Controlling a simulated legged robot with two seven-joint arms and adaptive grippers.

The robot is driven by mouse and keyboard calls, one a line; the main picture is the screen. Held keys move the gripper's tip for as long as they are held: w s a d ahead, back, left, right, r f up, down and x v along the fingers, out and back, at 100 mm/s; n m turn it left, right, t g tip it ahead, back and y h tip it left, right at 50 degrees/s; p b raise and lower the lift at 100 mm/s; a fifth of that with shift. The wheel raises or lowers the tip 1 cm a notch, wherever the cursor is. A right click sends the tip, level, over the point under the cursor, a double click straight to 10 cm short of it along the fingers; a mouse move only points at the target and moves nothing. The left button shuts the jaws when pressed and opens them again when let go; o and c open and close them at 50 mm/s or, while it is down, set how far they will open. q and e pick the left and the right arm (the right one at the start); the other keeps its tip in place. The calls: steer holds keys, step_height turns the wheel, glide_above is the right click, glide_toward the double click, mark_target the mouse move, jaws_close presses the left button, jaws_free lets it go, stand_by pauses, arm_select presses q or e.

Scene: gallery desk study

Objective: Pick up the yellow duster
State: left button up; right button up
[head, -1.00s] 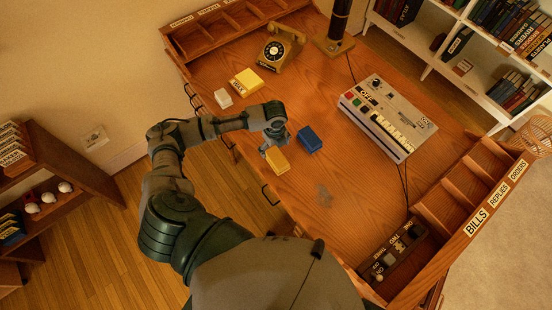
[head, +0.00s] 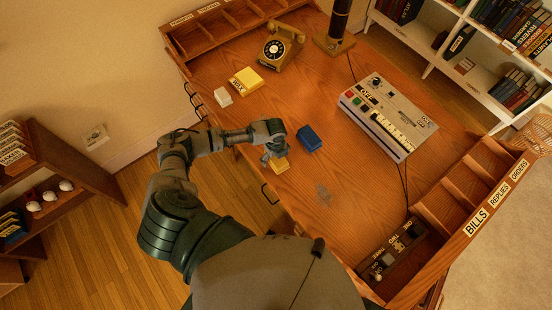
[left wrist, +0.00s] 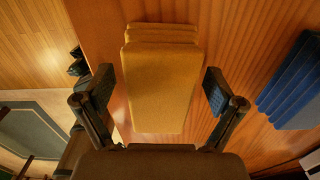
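The yellow duster (head: 281,166) lies on the wooden desk near its front left edge, partly hidden by my left gripper in the head view. In the left wrist view the duster (left wrist: 160,85) sits between the two spread fingers. My left gripper (head: 273,155) is over the duster, pointing down. In the left wrist view the left gripper (left wrist: 158,98) is open, with a gap on each side of the duster. My right gripper does not show in either view.
A blue block-shaped duster (head: 308,138) lies close on the right; it also shows in the left wrist view (left wrist: 293,85). A yellow box (head: 245,81), a white block (head: 223,97), a telephone (head: 280,47) and a grey button machine (head: 388,116) stand farther off.

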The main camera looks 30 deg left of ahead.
mark_target(276, 158)
arm_select(q)
steer(key=shift+d, duration=0.2)
steer(key=c, duration=1.2)
steer(key=shift+a+r, duration=0.1)
steer(key=shift+a+r, duration=0.1)
steer(key=shift+r, duration=0.4)
step_height(276, 158, up, 2)
steer(key=shift+r, duration=0.1)
steer(key=shift+s+d+r, duration=0.15)
steer(key=shift+s+d, duration=0.3)
steer(key=shift+d, duration=0.05)
steer(key=s+d, duration=0.3)
steer(key=s+d+r, duration=0.1)
steer(key=s+d, duration=0.2)
steer(key=s, duration=0.1)
steer(key=s+d, duration=0.3)
steer(key=d, duration=0.1)
steer(key=shift+s+d+r+b, duration=0.1)
steer(key=shift+s+r+b, duration=0.1)
steer(key=shift+s+b, duration=0.15)
